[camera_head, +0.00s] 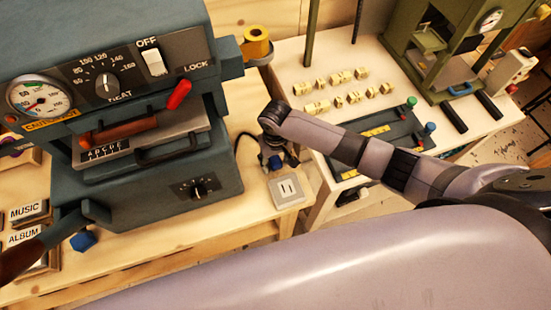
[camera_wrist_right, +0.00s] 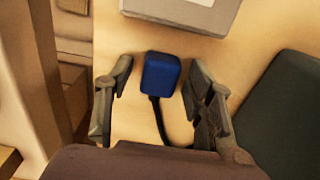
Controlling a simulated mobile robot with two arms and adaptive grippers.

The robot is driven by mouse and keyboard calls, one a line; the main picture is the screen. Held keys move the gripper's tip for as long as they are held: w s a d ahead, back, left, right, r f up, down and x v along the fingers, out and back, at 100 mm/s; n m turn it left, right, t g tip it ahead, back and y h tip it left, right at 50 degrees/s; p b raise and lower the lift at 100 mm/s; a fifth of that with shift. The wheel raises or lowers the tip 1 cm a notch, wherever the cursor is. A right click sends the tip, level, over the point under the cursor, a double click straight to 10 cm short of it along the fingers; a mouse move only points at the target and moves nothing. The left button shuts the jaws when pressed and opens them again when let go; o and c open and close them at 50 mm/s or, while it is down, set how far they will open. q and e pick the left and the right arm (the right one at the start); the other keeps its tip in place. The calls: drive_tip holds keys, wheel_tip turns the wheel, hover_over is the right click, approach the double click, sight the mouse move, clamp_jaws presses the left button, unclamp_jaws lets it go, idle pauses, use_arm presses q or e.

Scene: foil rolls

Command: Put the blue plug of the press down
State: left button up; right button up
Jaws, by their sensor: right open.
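The blue plug (camera_wrist_right: 160,76) lies on the wooden bench (camera_wrist_right: 262,32) in the right wrist view, with its dark cable trailing back toward my wrist. In the head view the plug (camera_head: 275,163) shows small and partly hidden under my right gripper (camera_head: 274,150). In the wrist view my right gripper (camera_wrist_right: 161,70) is open, with one finger on each side of the plug and a gap on both sides. The press (camera_head: 150,110) is the large dark blue-grey machine at the left of the head view. My left gripper is not in view.
The press is close beside the gripper. A second table (camera_head: 340,60) with gold pieces and a green machine (camera_head: 455,45) stands at the right.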

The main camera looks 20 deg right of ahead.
sight(276, 161)
wheel_tip(276, 161, up, 13)
drive_tip(key=shift+r, duration=0.15)
idle(0.5)
idle(0.4)
